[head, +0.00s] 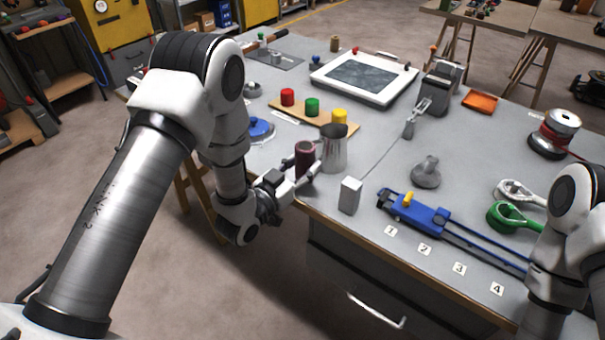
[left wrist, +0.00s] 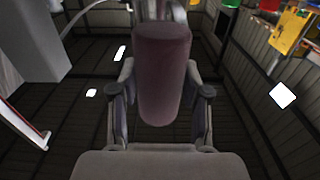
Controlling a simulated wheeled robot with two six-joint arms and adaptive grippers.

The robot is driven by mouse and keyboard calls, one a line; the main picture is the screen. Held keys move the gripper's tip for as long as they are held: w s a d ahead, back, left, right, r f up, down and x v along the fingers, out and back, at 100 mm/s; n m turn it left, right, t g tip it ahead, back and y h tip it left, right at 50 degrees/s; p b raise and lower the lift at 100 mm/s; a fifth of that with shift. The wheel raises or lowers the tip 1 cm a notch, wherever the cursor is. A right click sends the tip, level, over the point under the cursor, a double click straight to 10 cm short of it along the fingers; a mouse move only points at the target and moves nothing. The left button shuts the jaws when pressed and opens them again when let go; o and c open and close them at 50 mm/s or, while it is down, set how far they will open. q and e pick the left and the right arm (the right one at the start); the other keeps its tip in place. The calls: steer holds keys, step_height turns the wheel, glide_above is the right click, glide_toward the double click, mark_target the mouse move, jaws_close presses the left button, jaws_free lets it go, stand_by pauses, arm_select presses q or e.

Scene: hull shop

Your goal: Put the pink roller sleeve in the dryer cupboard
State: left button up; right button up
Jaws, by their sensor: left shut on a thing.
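A dull dark-pink cylinder, which looks like the roller sleeve (head: 305,153), stands upright at the left front edge of the grey bench. My left gripper (head: 303,170) is shut on it from the left. In the left wrist view the sleeve (left wrist: 163,72) sits between the two fingers (left wrist: 160,100). I cannot tell whether its bottom touches the bench. My right arm shows at the lower right, but its gripper is out of view. I cannot surely make out the dryer cupboard; a yellow cabinet (head: 112,38) stands at the back left.
A metal jug (head: 334,150) stands right beside the sleeve, and a white block (head: 350,196) stands to the right. A blue tool (head: 420,213) lies farther right. Red, green and yellow pots stand on a board (head: 325,128) behind.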

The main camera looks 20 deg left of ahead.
arm_select(q)
step_height(320, 180, down, 3)
steer(key=shift+f, duration=0.1)
steer(key=shift+w+f, duration=0.1)
steer(key=shift+f, duration=0.25)
steer(key=o, duration=1.1)
